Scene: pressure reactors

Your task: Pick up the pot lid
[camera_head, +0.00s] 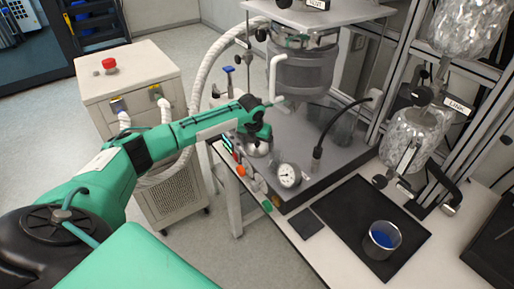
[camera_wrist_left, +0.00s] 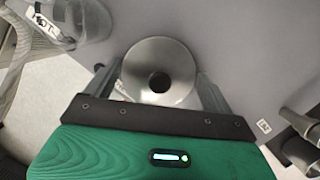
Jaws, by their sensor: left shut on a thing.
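The pot lid (camera_wrist_left: 158,66) is a round, shiny metal piece with a dark spot at its centre. In the left wrist view it sits between the two fingers of my left gripper (camera_wrist_left: 160,90), which is shut on it. In the head view my left gripper (camera_head: 258,140) is at the front left of the grey reactor base, with the metal lid (camera_head: 257,150) just below it, partly hidden. I cannot tell whether the lid is clear of what is beneath it. My right gripper is not in view.
A round gauge (camera_head: 288,175) stands close to the right of my gripper. A grey reactor vessel (camera_head: 302,72) hangs behind it. A beaker of blue liquid (camera_head: 382,240) stands on a black mat (camera_head: 345,215) at right. A cabinet with a red button (camera_head: 109,64) stands at left.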

